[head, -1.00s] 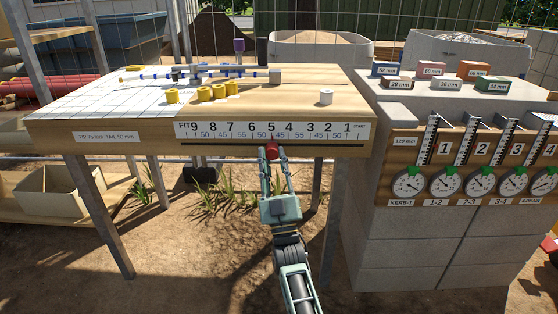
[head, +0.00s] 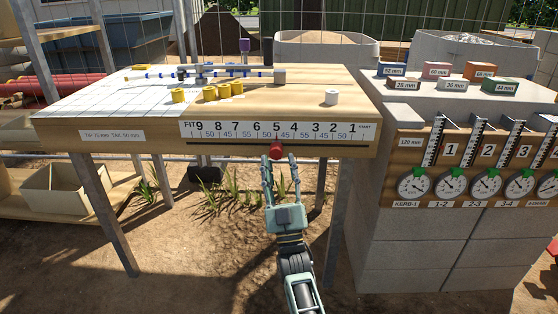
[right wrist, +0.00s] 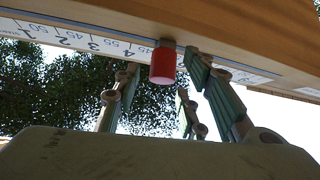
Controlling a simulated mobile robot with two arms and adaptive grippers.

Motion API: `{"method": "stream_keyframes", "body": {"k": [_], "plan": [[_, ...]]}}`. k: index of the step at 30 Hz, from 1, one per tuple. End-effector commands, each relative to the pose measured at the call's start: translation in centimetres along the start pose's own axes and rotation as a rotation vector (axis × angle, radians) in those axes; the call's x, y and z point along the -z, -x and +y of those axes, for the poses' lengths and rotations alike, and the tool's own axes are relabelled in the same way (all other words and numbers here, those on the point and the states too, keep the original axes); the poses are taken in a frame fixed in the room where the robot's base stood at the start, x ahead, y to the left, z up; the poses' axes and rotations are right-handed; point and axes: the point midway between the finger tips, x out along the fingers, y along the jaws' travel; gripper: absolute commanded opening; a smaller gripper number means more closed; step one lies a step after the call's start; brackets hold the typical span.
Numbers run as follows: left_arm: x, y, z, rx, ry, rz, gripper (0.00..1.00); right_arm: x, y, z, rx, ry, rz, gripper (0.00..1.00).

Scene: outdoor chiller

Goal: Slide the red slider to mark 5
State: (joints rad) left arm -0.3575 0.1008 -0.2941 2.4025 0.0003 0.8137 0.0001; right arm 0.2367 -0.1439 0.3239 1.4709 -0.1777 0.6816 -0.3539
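The red slider (head: 276,151) sits on the dark slot along the front edge of the wooden table, right below the 5 on the number scale (head: 250,130). My right gripper (head: 281,166) is open and empty just below and in front of the slider, its fingers apart. In the right wrist view the red slider (right wrist: 163,66) hangs between the spread fingers, with clear gaps on both sides, and no finger appears to touch it. My left gripper is not in view.
Several yellow rings (head: 223,91), a white cylinder (head: 331,97) and a blue rod assembly (head: 205,72) are on the table top. A block stand (head: 440,110) with dials (head: 414,183) stands close on the right. The space below the table front is open.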

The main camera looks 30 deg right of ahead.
Motion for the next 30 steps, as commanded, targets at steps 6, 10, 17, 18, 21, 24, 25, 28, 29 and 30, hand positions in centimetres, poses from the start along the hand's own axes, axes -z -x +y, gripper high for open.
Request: {"method": "stream_keyframes", "body": {"k": [6, 10, 17, 18, 21, 24, 25, 28, 29, 30], "plan": [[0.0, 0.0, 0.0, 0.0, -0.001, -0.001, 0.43, -0.1, 5.0, 0.0, 0.002, 0.0, -0.005, 0.38], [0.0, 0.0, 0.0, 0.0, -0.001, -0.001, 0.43, -0.1, 7.4, 0.0, 0.001, 0.001, -0.004, 0.38], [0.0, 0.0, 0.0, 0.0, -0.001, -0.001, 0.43, 0.0, 9.7, 0.0, 0.0, 0.0, 0.0, 0.38], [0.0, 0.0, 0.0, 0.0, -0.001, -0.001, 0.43, 0.0, 9.8, 0.0, 0.0, 0.0, 0.0, 0.38], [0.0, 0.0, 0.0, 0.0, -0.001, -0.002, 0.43, 0.0, 10.0, 0.0, 0.0, 0.0, 0.0, 0.38], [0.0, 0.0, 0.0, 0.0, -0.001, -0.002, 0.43, 0.0, 10.0, 0.0, 0.0, 0.0, 0.0, 0.38], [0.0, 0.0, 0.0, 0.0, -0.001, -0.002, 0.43, 0.0, 10.0, 0.0, 0.0, 0.0, 0.0, 0.38], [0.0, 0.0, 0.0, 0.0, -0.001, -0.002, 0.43, 0.0, 9.9, 0.0, 0.0, 0.0, 0.0, 0.38], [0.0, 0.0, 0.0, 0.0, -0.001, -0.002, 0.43, 0.0, 9.9, 0.0, 0.0, 0.0, 0.0, 0.38], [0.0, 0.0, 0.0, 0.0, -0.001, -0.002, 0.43, 0.0, 9.9, 0.0, 0.0, 0.0, 0.0, 0.38]]}}
